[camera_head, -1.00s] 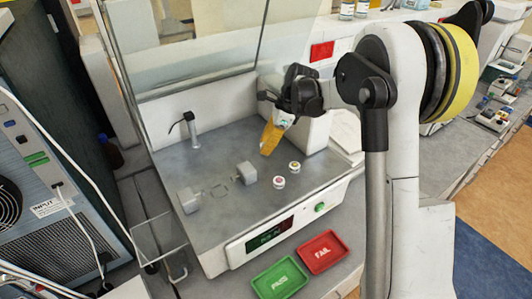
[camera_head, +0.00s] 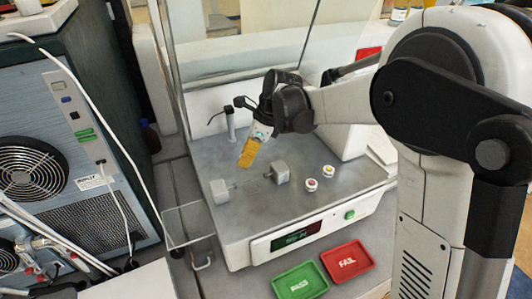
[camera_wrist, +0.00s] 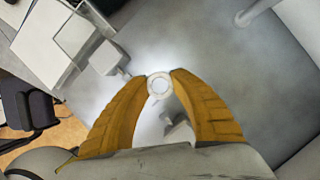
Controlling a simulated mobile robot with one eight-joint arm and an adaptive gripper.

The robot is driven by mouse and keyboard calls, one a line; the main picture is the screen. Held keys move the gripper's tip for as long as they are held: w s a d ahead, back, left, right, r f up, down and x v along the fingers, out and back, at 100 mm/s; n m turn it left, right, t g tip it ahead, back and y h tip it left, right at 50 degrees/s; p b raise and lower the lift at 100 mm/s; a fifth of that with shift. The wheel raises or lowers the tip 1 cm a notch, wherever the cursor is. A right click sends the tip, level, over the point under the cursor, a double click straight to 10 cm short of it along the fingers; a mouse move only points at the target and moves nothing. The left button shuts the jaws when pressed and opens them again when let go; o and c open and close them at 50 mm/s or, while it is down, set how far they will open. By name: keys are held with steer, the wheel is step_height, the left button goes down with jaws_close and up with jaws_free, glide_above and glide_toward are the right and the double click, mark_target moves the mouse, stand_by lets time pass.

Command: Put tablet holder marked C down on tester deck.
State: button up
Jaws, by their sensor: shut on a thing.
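My gripper (camera_head: 243,164) hangs over the tester deck (camera_head: 215,155), with its yellow fingers pointing down near the deck's two grey jaw blocks. In the wrist view, the fingers (camera_wrist: 160,86) are closed on a small round white tablet holder (camera_wrist: 160,84). Its mark cannot be read, and the head view does not show it clearly. Two other round holders, one with a red top (camera_head: 312,184) and one with a yellowish top (camera_head: 328,171), stand on the deck to the right of the jaws.
The left jaw block (camera_head: 219,192) and right jaw block (camera_head: 280,172) have a gap between them. A thin post (camera_head: 230,123) rises behind. A clear shield (camera_head: 245,50) stands at the back. Green PASS (camera_head: 300,281) and red FAIL (camera_head: 346,260) trays lie in front.

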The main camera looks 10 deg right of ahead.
steer(key=w+d+r+m+t+h+b, duration=0.1)
steer(key=w+d+m, duration=0.15)
steer(key=d, duration=0.65)
steer(key=w+d+r+m+t, duration=0.1)
steer(key=w+d+r+m, duration=0.15)
steer(key=d, duration=0.65)
glide_above(298, 160)
steer(key=f, duration=0.4)
steer(key=f+b, duration=0.1)
steer(key=f, duration=0.1)
steer(key=shift+s+d, duration=0.2)
steer(key=shift+d, duration=0.2)
steer(key=shift+f, duration=2.15)
steer(key=shift+s, duration=0.1)
steer(key=shift+f+b, duration=0.2)
steer(key=shift+b, duration=0.15)
steer(key=o, duration=1)
steer(key=shift+r, duration=0.15)
